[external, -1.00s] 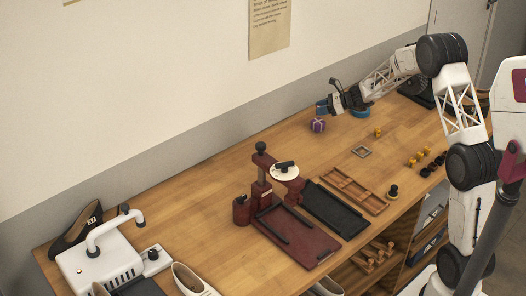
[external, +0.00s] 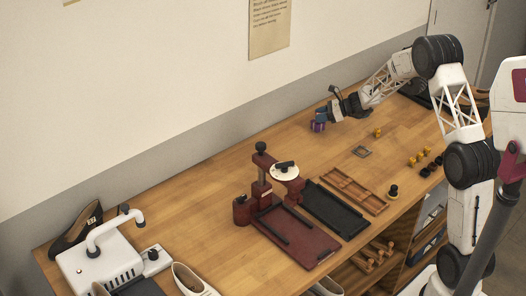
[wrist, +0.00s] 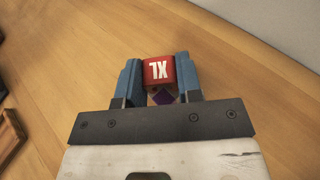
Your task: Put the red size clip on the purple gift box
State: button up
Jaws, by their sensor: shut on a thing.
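The red size clip (wrist: 159,72), marked XL in white, is between the two blue fingers of my gripper (wrist: 157,82) in the wrist view. My gripper is shut on it. The purple gift box (wrist: 163,97) shows only as a small patch just below the clip. In the external view the purple gift box (external: 317,127) stands on the table near the wall, with my gripper (external: 321,115) right above it. The clip cannot be made out there. Whether the clip touches the box, I cannot tell.
A small yellow-brown piece (external: 377,133) and a small square frame (external: 361,151) lie to the right of the box. A dark red stand (external: 262,185) and trays (external: 335,207) are nearer the front.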

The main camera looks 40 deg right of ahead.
jog(key=shift+f, duration=0.15)
jog(key=o, duration=0.9)
jog(key=shift+r, duration=0.2)
jog(key=shift+s+d+r, duration=0.25)
jog(key=shift+s+d, duration=0.2)
jog(key=shift+d, duration=0.05)
jog(key=v, duration=1)
jog(key=shift+s+d, duration=0.15)
jog(key=shift+s, duration=0.05)
jog(key=shift+r, duration=0.1)
